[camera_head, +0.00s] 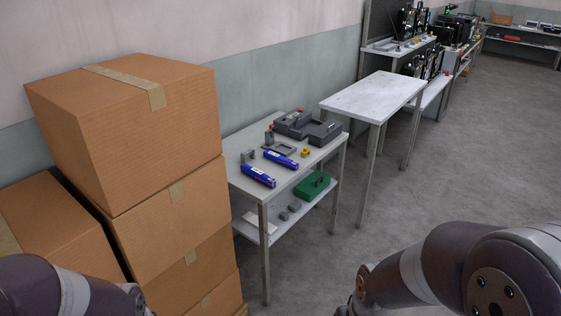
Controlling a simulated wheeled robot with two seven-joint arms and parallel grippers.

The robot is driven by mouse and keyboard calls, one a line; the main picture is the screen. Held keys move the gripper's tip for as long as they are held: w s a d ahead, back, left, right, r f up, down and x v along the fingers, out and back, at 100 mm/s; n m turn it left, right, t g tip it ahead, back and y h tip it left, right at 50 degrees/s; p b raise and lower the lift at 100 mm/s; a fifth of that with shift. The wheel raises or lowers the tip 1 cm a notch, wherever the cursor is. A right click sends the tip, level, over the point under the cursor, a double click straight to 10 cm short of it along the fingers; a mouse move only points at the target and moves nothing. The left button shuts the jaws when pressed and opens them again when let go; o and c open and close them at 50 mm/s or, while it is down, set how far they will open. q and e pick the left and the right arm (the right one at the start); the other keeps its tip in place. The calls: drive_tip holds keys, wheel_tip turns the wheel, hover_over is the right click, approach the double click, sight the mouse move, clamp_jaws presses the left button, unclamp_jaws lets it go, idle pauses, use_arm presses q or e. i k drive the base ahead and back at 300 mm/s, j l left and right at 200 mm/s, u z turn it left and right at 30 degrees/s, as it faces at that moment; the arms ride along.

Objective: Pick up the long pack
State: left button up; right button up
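Two long blue packs with white labels lie on the grey table (237,153). The nearer blue pack (258,176) is close to the table's front left corner. The other blue pack (281,158) lies just behind it and to the right, apart from it. They look alike in size, and I cannot tell which one the task names. Parts of my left arm show at the bottom left and parts of my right arm at the bottom right. Neither gripper is in view, and neither arm reaches the table.
Stacked cardboard boxes (165,150) stand left of the table. Grey fixtures (307,128) and a small yellow part (305,153) share the tabletop. A green case (312,185) sits on the lower shelf. A bare white table (375,95) stands behind right. Floor in front is clear.

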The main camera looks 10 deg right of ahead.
sight(293, 165)
drive_tip(key=u, duration=0.45)
drive_tip(key=i+l+u, duration=0.1)
drive_tip(key=u, duration=0.3)
drive_tip(key=l+u, duration=0.15)
drive_tip(key=u, duration=0.3)
drive_tip(key=i+l+u, duration=0.2)
drive_tip(key=l+u, duration=0.2)
drive_tip(key=l, duration=0.55)
drive_tip(key=l+u, duration=0.4)
drive_tip(key=l, duration=0.55)
drive_tip(key=l+u, duration=0.45)
drive_tip(key=l, duration=0.5)
drive_tip(key=k+l, duration=0.1)
drive_tip(key=l, duration=0.4)
drive_tip(key=k+l, duration=0.1)
drive_tip(key=l, duration=0.9)
drive_tip(key=k+l, duration=0.15)
drive_tip(key=l, duration=0.35)
